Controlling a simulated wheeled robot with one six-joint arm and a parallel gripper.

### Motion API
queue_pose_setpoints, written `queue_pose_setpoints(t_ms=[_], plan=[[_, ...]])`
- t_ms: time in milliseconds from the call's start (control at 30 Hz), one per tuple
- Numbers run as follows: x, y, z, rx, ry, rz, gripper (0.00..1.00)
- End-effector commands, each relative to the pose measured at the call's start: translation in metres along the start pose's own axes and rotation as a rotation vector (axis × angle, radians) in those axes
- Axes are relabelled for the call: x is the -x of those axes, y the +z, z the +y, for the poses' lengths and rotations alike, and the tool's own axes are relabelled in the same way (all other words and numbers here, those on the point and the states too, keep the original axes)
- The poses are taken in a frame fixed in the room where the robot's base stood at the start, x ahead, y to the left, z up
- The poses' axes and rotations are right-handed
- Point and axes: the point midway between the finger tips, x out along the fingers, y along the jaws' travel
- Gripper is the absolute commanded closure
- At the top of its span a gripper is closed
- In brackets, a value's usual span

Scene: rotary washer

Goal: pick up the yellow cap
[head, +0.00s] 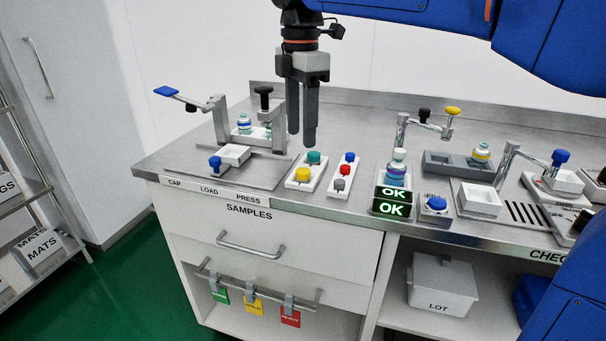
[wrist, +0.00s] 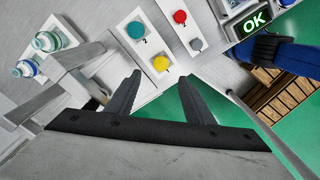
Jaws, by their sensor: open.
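The yellow cap (head: 303,174) sits on a small white tray (head: 291,184), in front of a teal cap (head: 314,157). In the wrist view the yellow cap (wrist: 161,63) shows just beyond the fingertips, between their lines, with the teal cap (wrist: 136,30) farther up. My gripper (head: 302,138) hangs with its fingers pointing down, above and behind the tray in the head view. In the wrist view my gripper (wrist: 160,79) has its two dark fingers apart with nothing between them.
A second white tray to the right holds a blue cap (head: 350,157), a red cap (head: 345,170) and a grey cap (head: 338,184). A lever press (head: 221,115) with vials stands left. Lit OK displays (head: 392,209) and another lever with a yellow knob (head: 453,110) are right.

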Motion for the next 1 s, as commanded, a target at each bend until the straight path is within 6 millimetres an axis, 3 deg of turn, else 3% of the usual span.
queue_pose_setpoints(t_ms=[133,467,700,1000], plan=[[-0.023,0.0,-0.001,0.0,-0.001,0.0,0.52],[-0.046,0.001,-0.001,-0.001,0.0,0.0,0.52],[-0.078,0.004,-0.002,-0.001,-0.001,0.0,0.52],[-0.09,0.003,-0.002,-0.001,0.001,0.0,0.52]])
